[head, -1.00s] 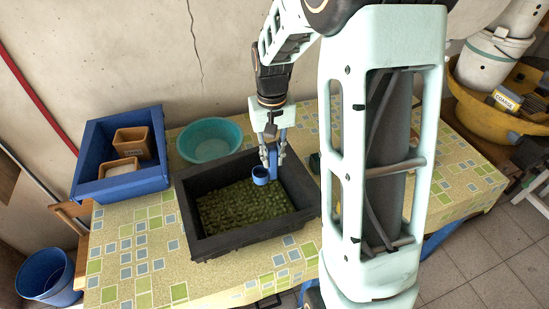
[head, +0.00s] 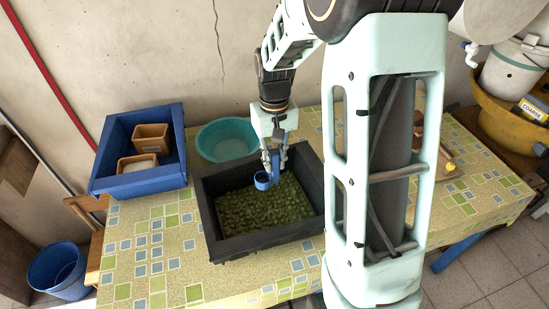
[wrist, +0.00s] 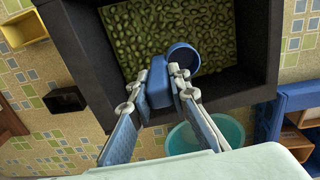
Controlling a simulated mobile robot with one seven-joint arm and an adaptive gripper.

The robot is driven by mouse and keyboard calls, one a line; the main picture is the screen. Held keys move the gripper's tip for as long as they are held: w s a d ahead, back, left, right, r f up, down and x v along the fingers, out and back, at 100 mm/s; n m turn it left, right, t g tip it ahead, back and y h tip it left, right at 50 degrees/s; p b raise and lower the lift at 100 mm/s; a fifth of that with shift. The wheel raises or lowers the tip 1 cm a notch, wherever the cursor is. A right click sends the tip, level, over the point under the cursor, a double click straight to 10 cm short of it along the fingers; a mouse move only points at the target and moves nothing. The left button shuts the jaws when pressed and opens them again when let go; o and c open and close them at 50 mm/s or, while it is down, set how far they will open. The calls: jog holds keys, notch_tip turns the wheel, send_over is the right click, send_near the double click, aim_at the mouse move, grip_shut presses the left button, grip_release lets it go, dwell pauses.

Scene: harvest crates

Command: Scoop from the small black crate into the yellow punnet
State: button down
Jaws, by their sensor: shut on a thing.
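The small black crate (head: 208,222) stands on the table and holds a bed of small green pieces. My gripper (head: 276,160) is above the crate's back part, shut on the upright handle of a blue scoop (head: 262,181). In the wrist view the gripper (wrist: 158,88) has the blue handle between its fingers, and the scoop's round cup (wrist: 183,57) is over the green bed. I cannot tell whether the cup touches the bed or holds anything. A yellow box, likely the yellow punnet (wrist: 28,29), is beside the crate in the wrist view; my arm hides it in the head view.
A teal bowl (head: 228,136) stands behind the crate. A blue crate (head: 140,187) with two tan containers is at the left. A small black box (wrist: 66,99) lies beside the black crate. A blue bucket (head: 60,272) is on the floor. Table is clear at the front left.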

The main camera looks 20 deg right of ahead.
jog(key=shift+f+b, duration=0.3)
jog(key=shift+f, duration=0.45)
jog(key=shift+f, duration=0.15)
jog(key=shift+f+b, duration=3.45)
jog(key=shift+f, duration=1.05)
jog(key=shift+r+p, duration=4.8)
jog(key=shift+r, duration=1.85)
jog(key=shift+s+f, duration=0.1)
jog(key=shift+f, duration=0.05)
